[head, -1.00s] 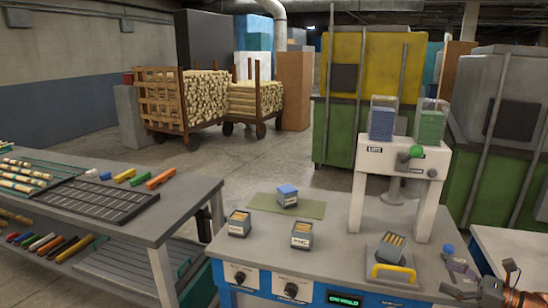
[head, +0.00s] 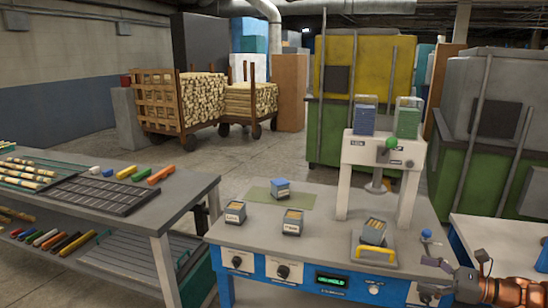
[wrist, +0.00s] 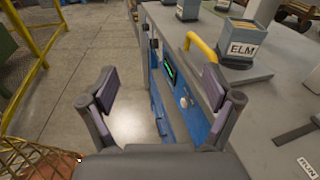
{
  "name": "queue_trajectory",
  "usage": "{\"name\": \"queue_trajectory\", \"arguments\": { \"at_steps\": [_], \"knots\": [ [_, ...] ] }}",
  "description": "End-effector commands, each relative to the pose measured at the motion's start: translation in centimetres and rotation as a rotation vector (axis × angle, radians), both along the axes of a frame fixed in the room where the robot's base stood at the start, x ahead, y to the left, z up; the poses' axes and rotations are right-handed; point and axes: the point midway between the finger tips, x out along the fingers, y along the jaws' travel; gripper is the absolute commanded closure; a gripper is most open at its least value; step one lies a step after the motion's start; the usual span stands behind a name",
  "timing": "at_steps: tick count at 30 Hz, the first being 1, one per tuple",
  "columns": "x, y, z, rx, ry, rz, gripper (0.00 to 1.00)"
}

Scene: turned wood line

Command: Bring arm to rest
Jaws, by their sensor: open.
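My gripper (head: 434,276) is at the lower right of the head view, beside the front right corner of the grey workbench (head: 330,238). In the wrist view my gripper (wrist: 160,88) has its two fingers wide apart, with nothing between them. Bare floor and the blue front of the bench show beyond the fingers. My forearm reaches in from the right edge of the head view.
A box labelled ELM (wrist: 240,42) sits behind a yellow handle (wrist: 203,50). A blue-topped box (head: 281,189) stands on a green mat (head: 262,193). A white press frame (head: 345,185) rises at the back. Open floor (wrist: 65,85) lies left of the bench.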

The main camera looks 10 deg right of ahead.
Motion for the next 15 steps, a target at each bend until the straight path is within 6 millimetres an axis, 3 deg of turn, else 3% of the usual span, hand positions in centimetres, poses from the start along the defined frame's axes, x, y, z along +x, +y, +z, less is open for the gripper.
{"name": "queue_trajectory", "arguments": {
  "at_steps": [8, 15],
  "knots": [
    [0.1, 6.9, 2.2, -0.121, -0.020, 0.164, 0.11],
    [-2.0, 16.2, 4.3, -0.305, -0.063, 0.409, 0.11]
  ]
}}
